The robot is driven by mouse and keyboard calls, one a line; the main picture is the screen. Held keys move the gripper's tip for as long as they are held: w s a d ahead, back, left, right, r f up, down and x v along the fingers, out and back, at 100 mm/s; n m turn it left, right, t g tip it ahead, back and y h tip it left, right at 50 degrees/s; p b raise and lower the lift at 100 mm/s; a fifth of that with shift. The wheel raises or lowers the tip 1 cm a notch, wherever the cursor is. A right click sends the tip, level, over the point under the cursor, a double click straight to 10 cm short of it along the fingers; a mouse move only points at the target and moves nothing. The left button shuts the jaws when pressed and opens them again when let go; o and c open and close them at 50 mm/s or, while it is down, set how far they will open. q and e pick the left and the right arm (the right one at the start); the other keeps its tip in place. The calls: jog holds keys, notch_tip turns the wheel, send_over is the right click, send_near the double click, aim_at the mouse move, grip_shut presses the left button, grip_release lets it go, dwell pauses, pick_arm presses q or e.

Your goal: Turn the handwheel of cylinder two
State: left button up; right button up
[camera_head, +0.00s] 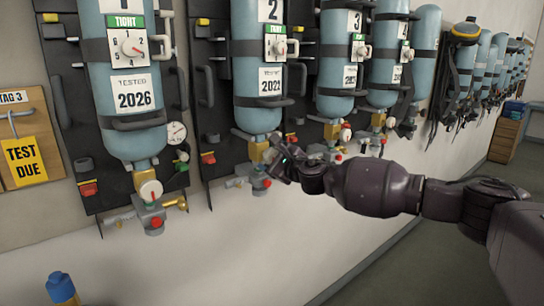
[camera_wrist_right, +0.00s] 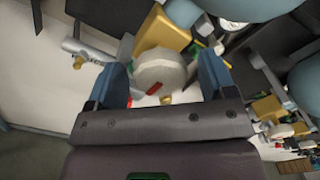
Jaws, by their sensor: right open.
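Cylinder two (camera_head: 257,118) is the blue cylinder under the number 2 label, upright on its dark backboard in the head view. Its brass valve (camera_head: 258,150) is below it, partly covered by my right gripper (camera_head: 277,160). In the right wrist view, the pale round handwheel (camera_wrist_right: 160,69) lies between the two blue fingers of my right gripper (camera_wrist_right: 163,78). The fingers are apart, one on each side of the wheel, with visible gaps. In the head view the handwheel is mostly hidden by the gripper. My left gripper is not in view.
Cylinder one (camera_head: 125,75) stands to the left with its own pale handwheel (camera_head: 151,190). Cylinder three (camera_head: 341,70) and several more stand to the right along the wall. A yellow TEST DUE tag (camera_head: 22,162) hangs at far left. The wall below is clear.

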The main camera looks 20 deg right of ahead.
jog(key=shift+w, duration=0.15)
jog(key=c, duration=0.9)
jog(key=shift+m, duration=0.3)
